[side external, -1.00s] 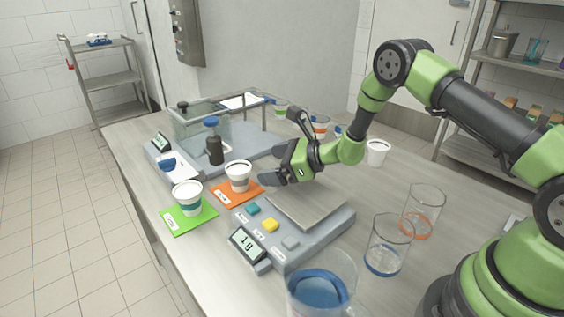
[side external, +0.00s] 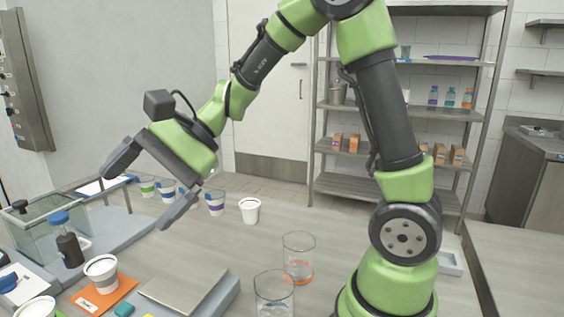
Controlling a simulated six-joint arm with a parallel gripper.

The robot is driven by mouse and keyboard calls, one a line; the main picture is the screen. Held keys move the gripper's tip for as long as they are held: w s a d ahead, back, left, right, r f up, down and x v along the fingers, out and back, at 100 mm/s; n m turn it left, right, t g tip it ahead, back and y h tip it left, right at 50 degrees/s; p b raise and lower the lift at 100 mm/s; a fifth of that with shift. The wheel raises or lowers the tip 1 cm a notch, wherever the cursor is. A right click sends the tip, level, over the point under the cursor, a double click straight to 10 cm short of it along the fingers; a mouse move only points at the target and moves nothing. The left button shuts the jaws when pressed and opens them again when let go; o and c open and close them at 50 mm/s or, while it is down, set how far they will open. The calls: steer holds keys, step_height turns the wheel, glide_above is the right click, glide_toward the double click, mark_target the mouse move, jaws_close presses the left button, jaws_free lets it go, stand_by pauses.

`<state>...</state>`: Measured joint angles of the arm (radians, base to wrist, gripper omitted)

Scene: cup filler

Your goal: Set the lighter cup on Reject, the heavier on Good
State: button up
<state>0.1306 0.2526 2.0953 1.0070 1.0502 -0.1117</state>
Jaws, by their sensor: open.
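A white cup (side external: 101,270) with a coloured band stands upright on an orange card (side external: 106,297); the card's label is too small to read. A second white cup (side external: 37,306) stands at the bottom left corner, partly cut off by the frame edge. Only a sliver of green card (side external: 60,314) shows beside it. My gripper (side external: 150,184) is open and empty, raised above the table behind the cup on the orange card. The scale's metal plate (side external: 183,288) is bare. The scale's display is out of view.
Several cups (side external: 215,202) stand in a row at the back, with a plain white cup (side external: 250,210) at its right end. Two clear beakers (side external: 298,258) stand right of the scale. A glass-walled balance (side external: 45,215) and a dark bottle (side external: 70,250) are at left.

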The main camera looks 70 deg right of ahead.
steer(key=s+d+r+n+t+h, duration=0.1)
steer(key=s+d+r+n+h, duration=0.1)
steer(key=s+n, duration=0.3)
steer(key=s+d+r+n+t+h, duration=0.1)
steer(key=s+d+n+h, duration=0.3)
steer(key=s, duration=0.8)
steer(key=shift+r+n+h, duration=0.5)
steer(key=shift+h, duration=0.2)
steer(key=shift+c, duration=0.4)
